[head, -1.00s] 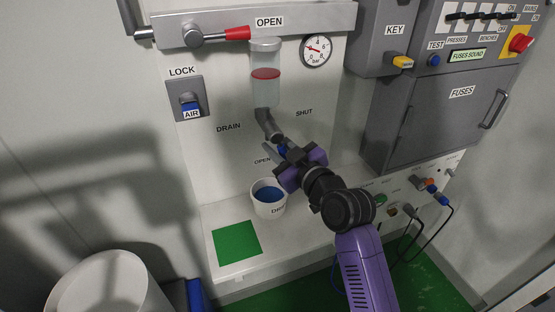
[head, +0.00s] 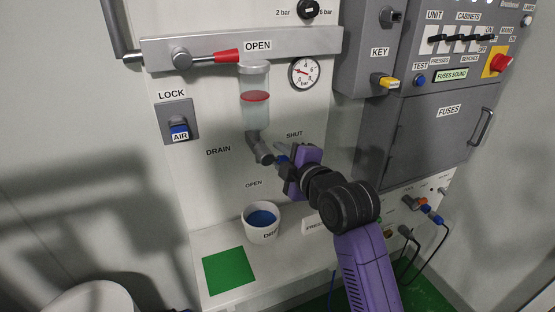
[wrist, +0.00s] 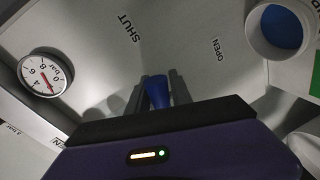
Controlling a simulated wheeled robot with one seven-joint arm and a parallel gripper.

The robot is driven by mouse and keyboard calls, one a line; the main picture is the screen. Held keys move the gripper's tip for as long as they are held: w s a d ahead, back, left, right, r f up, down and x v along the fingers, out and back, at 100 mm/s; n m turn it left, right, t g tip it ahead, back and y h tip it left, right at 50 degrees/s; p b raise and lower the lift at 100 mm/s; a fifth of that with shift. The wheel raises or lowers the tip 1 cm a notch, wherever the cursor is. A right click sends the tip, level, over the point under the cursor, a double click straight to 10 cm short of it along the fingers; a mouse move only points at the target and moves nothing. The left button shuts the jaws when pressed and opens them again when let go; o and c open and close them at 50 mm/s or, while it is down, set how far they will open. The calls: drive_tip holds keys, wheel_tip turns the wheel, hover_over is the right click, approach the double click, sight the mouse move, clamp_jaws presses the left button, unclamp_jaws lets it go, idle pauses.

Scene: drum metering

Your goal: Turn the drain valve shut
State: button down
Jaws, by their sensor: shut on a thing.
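The drain valve (head: 262,152) is a grey elbow fitting under the sight glass (head: 254,97), which holds a red disc or layer. Its blue handle (head: 282,159) points right from the fitting, a little below the SHUT label (head: 294,134) and away from the OPEN label (head: 254,184). My gripper (head: 281,154) is shut on this handle from the right. In the wrist view the blue handle (wrist: 157,92) stands between the two grey fingers of my gripper (wrist: 158,90). The wrist view does not show the valve body clearly.
A white drain cup (head: 262,222) with blue inside stands on the ledge below, beside a green square (head: 230,270). A pressure gauge (head: 304,73) and a red lever (head: 226,56) are above. The grey fuse cabinet (head: 425,140) is close on the right.

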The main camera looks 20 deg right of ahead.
drive_tip(key=shift+d+r+n+h, duration=0.2)
drive_tip(key=shift+r+n+h, duration=0.3)
drive_tip(key=shift+n, duration=0.8)
drive_tip(key=shift+r, duration=0.15)
drive_tip(key=c, duration=1.1)
unclamp_jaws()
drive_tip(key=shift+c, duration=0.2)
drive_tip(key=s+r, duration=0.1)
drive_tip(key=s, duration=0.6)
drive_tip(key=shift+s+r, duration=0.3)
drive_tip(key=shift+s, duration=0.05)
